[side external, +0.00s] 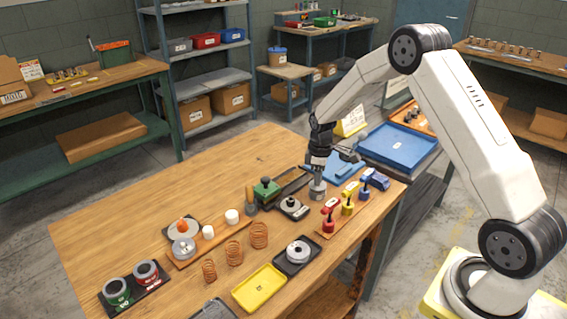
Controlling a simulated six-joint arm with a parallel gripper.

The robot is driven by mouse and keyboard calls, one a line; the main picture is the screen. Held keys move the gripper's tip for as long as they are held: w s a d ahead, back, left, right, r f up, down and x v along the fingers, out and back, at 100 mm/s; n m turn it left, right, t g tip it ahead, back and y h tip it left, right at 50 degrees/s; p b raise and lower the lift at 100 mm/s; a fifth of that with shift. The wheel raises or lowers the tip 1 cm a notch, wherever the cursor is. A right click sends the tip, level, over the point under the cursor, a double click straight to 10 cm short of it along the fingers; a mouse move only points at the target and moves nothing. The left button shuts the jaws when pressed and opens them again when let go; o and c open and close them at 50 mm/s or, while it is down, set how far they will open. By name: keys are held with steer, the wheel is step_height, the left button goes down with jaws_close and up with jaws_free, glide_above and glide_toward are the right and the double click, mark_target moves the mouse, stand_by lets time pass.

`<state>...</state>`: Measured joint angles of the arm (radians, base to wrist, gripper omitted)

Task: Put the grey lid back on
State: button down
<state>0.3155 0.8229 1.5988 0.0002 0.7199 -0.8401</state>
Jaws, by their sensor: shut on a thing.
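My gripper (318,177) points down over the right-middle part of the wooden table, shut on a small grey round piece (318,189). The piece is low, close to the tabletop; I cannot tell whether it touches it, or whether it is the grey lid. Just left of it, a grey disc with a dark knob (291,204) sits on a dark square base. A silver disc with a knob (184,246) lies at the left on a wooden strip. Another grey round part (298,251) sits on a dark tray nearer the front.
A green block with a knob (266,189) stands left of my gripper. Red, yellow and blue knobbed pieces (347,206) stand close on its right. The table's back left (180,180) is clear.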

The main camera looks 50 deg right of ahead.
steer(key=shift+f, duration=0.45)
stand_by(0.7)
jaws_free()
stand_by(0.4)
steer(key=shift+r, duration=0.2)
steer(key=shift+r, duration=1.55)
steer(key=shift+r, duration=2.5)
